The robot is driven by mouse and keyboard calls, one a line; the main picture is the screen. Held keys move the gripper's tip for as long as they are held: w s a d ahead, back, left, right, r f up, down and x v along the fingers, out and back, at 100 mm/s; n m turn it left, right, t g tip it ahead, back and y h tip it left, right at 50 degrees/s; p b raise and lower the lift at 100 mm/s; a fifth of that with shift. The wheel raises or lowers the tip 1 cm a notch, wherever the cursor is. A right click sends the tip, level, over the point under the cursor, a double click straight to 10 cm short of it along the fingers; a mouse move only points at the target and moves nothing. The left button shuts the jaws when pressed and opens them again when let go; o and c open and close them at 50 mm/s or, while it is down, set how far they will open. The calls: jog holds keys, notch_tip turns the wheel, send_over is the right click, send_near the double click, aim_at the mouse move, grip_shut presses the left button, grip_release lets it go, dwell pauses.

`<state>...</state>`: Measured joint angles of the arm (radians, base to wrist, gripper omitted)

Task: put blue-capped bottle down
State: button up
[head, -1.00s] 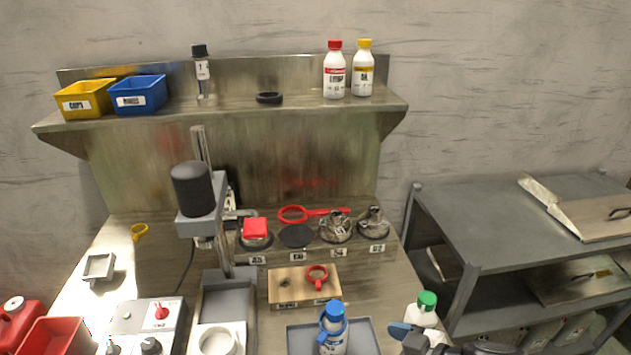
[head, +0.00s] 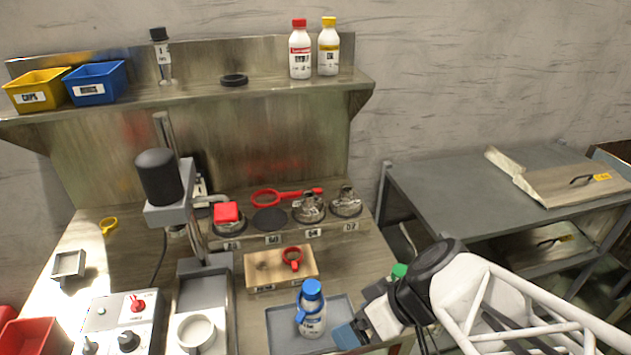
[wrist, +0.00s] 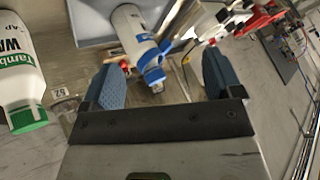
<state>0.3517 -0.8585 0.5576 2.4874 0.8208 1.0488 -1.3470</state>
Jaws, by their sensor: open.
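The blue-capped bottle (head: 312,318) is white with a blue cap and a blue loop at its neck. It stands upright on the grey tray (head: 341,306) at the front of the bench. My gripper (head: 348,338) is low at the tray's right side, to the right of the bottle; its blue pads are partly hidden in the head view. In the wrist view, my gripper (wrist: 163,62) is open with its pads wide apart. The bottle (wrist: 134,28) shows beyond them there, its blue cap toward the space between the pads. No pad visibly grips it.
A green-capped bottle (wrist: 22,85) is close at the left in the wrist view, mostly hidden by my arm in the head view (head: 399,270). A wooden block (head: 270,268) with a red ring lies behind the tray. A press (head: 170,190) stands at left.

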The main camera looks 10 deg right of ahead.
jog(key=w+d+r+m+g+h, duration=0.1)
jog(key=w+d+r+m+h, duration=0.1)
jog(key=r+m+h, duration=0.4)
jog(key=shift+w+d+r+h, duration=0.35)
jog(key=shift+w+r+h, duration=0.3)
jog(key=shift+r, duration=2.1)
